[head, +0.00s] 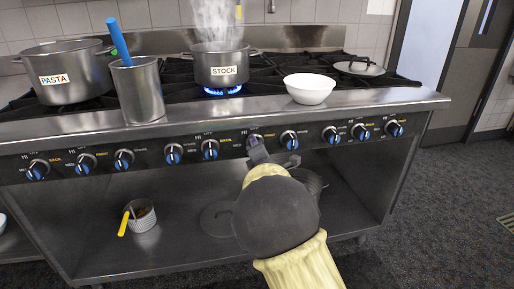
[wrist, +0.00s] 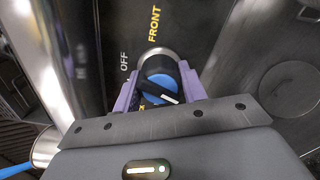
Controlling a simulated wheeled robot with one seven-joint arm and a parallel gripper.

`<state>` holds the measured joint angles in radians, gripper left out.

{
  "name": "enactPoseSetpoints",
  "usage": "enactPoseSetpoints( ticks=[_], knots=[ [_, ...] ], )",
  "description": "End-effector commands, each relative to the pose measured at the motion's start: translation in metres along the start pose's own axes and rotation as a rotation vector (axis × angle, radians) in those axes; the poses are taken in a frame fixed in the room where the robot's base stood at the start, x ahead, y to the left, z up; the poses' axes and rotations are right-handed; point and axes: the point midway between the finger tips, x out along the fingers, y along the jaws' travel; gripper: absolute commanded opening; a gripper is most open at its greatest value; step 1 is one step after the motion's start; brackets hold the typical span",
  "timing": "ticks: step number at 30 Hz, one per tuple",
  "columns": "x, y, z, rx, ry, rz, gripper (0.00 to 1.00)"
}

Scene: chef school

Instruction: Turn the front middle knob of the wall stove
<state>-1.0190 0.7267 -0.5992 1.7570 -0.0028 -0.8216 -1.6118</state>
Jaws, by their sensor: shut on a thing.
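The wall stove (head: 225,120) stands across the head view, with a row of several blue-and-black knobs along its front panel. My gripper (head: 257,150) is at the panel, right of the middle of the row. In the wrist view my gripper (wrist: 158,88) has its purple fingers on either side of a stove knob (wrist: 160,84) and is shut on it. The knob has a blue face and a white pointer mark. The words FRONT and OFF are printed beside it. In the head view my gripper mostly hides this knob.
A steaming STOCK pot (head: 222,68) sits over a lit blue flame. A PASTA pot (head: 68,74), a metal container (head: 137,92) with a blue handle and a white bowl (head: 309,90) stand on top. Neighbouring knobs (head: 289,140) are close. Carpet (head: 445,190) is clear at right.

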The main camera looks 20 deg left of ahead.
Motion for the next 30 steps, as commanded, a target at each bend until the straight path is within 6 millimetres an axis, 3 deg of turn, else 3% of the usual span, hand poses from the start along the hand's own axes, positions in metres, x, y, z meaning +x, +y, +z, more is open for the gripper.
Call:
enactPoseSetpoints(
  ticks=[12, 13, 16, 30],
  knots=[
    [-0.0004, -0.0016, -0.0032, -0.011, 0.005, -0.003, 0.19],
    [-0.0004, -0.0016, -0.0032, -0.011, 0.006, -0.003, 0.44],
    [-0.0003, -0.0014, -0.0027, -0.01, 0.005, -0.003, 0.63],
    [-0.0083, -0.0004, -0.0005, -0.009, 0.002, -0.003, 0.63]
  ],
)
